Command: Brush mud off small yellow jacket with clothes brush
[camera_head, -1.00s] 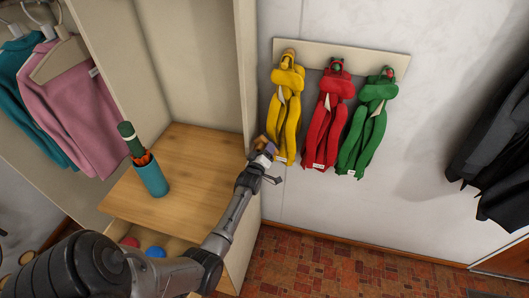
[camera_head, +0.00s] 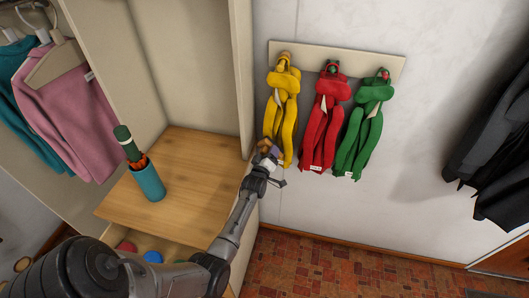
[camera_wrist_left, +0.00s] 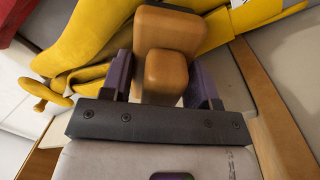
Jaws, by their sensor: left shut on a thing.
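The small yellow jacket (camera_head: 283,100) hangs leftmost on the wall board in the head view. In the left wrist view, yellow cloth (camera_wrist_left: 85,45) fills the upper left, behind the brush. My left gripper (camera_head: 270,152) is at the jacket's lower end. It is shut on the clothes brush (camera_wrist_left: 167,45), a tan wooden block between the dark fingers. The brush's bristles and any mud are hidden or too small to tell, and I cannot tell whether brush and jacket touch. My right gripper is not in view.
A red jacket (camera_head: 325,115) and a green jacket (camera_head: 363,125) hang to the right on the same board (camera_head: 390,62). A teal holder (camera_head: 148,182) stands on the wooden cabinet top (camera_head: 190,205) at left. Dark coats (camera_head: 500,160) hang far right.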

